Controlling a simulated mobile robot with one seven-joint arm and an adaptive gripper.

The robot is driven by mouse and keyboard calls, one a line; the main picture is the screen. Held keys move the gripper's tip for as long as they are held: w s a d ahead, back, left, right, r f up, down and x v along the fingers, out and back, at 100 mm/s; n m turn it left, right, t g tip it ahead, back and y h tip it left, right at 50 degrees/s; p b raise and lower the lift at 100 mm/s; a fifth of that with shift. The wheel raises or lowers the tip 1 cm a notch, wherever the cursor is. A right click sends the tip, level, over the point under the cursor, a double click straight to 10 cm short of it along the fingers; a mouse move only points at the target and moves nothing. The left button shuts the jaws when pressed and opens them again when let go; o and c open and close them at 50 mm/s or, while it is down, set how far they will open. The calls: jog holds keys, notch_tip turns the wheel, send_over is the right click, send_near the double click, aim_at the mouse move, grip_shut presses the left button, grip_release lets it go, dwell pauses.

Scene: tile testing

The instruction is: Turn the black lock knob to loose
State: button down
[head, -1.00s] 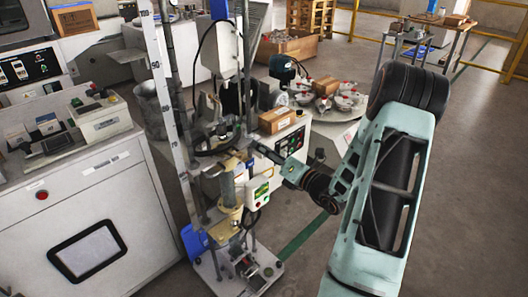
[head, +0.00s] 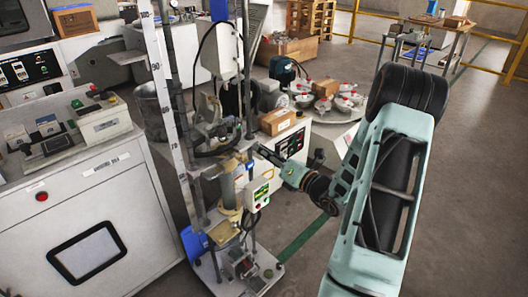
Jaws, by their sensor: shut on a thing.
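A tall test stand (head: 175,110) with a scale strip stands at the centre. My gripper (head: 258,151) comes in from the right and reaches the clamp area (head: 225,145) on the stand's column. Its jaws are shut on a small dark part there, which appears to be the black lock knob. The knob is too small and too covered by the fingers for me to tell its turn or any marking.
A control box (head: 257,195) with a green display hangs just below my gripper. A cardboard box (head: 278,121) sits close behind it. A white cabinet (head: 80,215) stands left. The floor (head: 460,190) at right is open.

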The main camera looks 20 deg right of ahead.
jog(key=shift+f+n+y+b, duration=0.2)
jog(key=shift+n+b, duration=0.5)
jog(key=shift+n, duration=3.6)
jog(key=shift+r+n+y+b, duration=0.1)
jog(key=shift+n+y+b, duration=0.4)
jog(key=shift+n, duration=3.8)
jog(key=c, duration=1.7)
grip_release()
jog(key=v, duration=1.2)
jog(key=shift+a, duration=0.1)
